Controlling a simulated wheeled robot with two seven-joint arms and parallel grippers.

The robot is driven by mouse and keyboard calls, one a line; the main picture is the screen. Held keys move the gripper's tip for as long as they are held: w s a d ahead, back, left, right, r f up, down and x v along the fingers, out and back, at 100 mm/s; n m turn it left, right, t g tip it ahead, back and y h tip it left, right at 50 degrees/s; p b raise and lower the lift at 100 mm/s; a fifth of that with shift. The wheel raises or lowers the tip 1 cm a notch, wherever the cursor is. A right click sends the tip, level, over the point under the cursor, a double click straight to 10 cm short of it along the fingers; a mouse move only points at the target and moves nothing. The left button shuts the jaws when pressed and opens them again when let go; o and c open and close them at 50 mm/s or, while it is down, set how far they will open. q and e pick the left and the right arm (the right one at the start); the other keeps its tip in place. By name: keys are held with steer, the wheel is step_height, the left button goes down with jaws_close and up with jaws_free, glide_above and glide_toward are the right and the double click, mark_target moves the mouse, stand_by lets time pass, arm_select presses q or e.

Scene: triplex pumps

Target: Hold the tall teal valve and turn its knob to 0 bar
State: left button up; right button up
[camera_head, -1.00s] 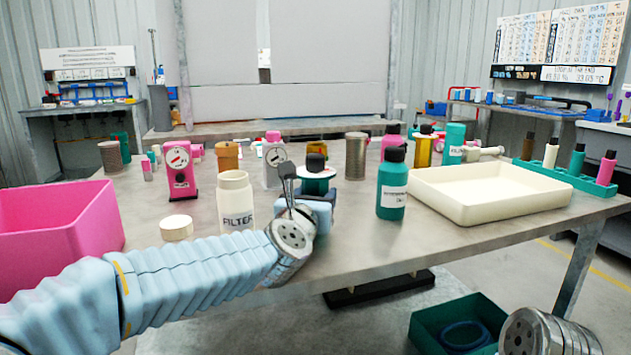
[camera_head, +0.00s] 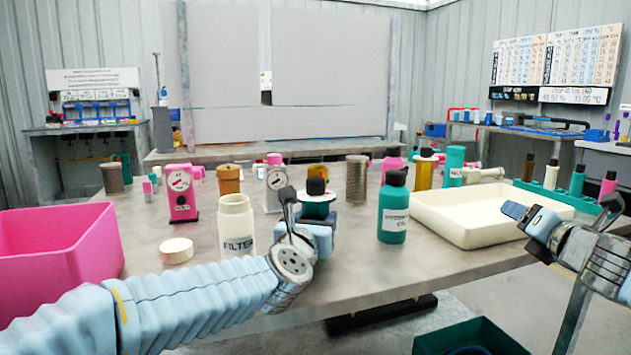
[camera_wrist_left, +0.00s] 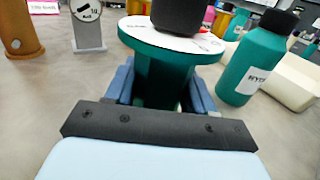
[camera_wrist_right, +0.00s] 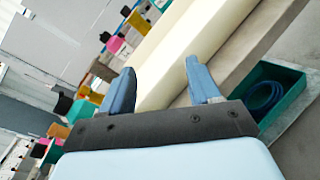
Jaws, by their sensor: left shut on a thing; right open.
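The tall teal valve (camera_head: 318,206) stands on the metal table, with a black knob (camera_head: 316,187) on top of a white dial disc. In the left wrist view its teal body (camera_wrist_left: 165,80) is between the two blue fingers, under the dial (camera_wrist_left: 172,36) and black knob (camera_wrist_left: 180,14). The dial's markings are too small to read. My left gripper (camera_head: 322,232) is shut on the valve body from the near side. My right gripper (camera_head: 522,218) is open and empty, over the table's right side near the cream tray. It also shows in the right wrist view (camera_wrist_right: 165,88).
A teal bottle (camera_head: 393,212) stands right of the valve. A white filter bottle (camera_head: 237,228) and its lid (camera_head: 176,250) are to the left, near a pink bin (camera_head: 60,250). A cream tray (camera_head: 470,238) lies at the right. Several gauges and canisters stand behind.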

steer(key=a+r+n+y, duration=0.2)
steer(key=a+n+y, duration=0.15)
steer(key=a, duration=0.45)
steer(key=a+r+n+y, duration=0.2)
steer(key=a+n+y, duration=0.15)
steer(key=a, duration=0.35)
steer(key=n+g+y, duration=0.3)
steer(key=n+y, duration=0.3)
steer(key=n, duration=0.3)
glide_toward(322, 182)
steer(key=x, duration=1)
steer(key=shift+w+a, duration=0.55)
steer(key=shift+w, duration=0.1)
steer(key=shift+c, duration=0.4)
steer(key=c, duration=0.9)
steer(key=m+t+h, duration=0.1)
steer(key=m+h, duration=0.1)
steer(key=shift+s+a+t+h, duration=0.1)
steer(key=shift+a+t+h, duration=0.1)
steer(key=shift+t+h, duration=0.2)
steer(key=shift+d+m+t+h, duration=0.15)
steer(key=shift+m+t+h, duration=0.25)
steer(key=shift+m+h, duration=0.45)
steer(key=shift+d+m+t+h, duration=0.1)
steer(key=shift+m+t+h, duration=0.3)
steer(key=shift+m+h, duration=0.45)
